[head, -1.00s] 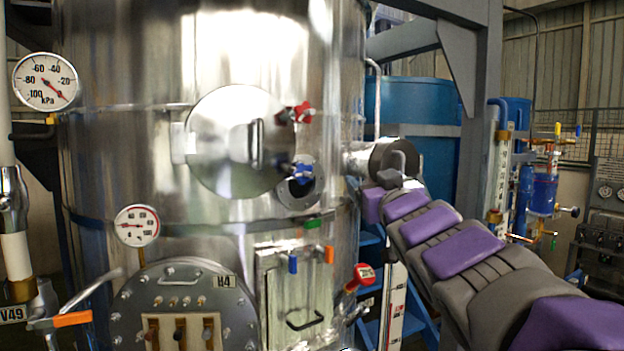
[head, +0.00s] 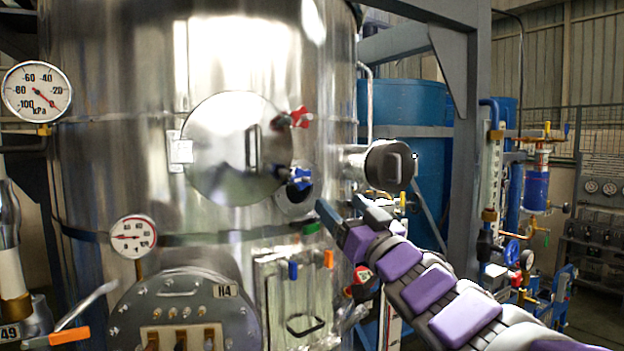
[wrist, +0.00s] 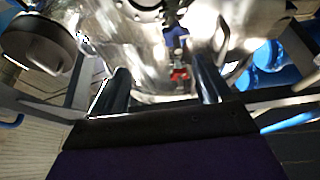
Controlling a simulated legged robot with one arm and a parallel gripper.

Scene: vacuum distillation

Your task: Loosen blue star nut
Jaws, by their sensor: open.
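The blue star nut (head: 300,179) sits at the lower right edge of the round hatch lid (head: 238,149) on the steel tank. A red star nut (head: 300,117) is at the lid's upper right edge. My gripper (head: 338,207) is open and empty, to the right of and a little below the blue nut, apart from it. In the wrist view the blue star nut (wrist: 175,37) shows beyond the gap between my two dark fingers (wrist: 163,84), with the red star nut (wrist: 179,74) below it.
A short capped port (head: 388,165) sticks out of the tank just above my gripper. Below are a round flange (head: 185,310), a small gauge (head: 133,237) and a red-handled valve (head: 362,275). A grey steel post (head: 470,150) and blue tank (head: 415,145) stand at right.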

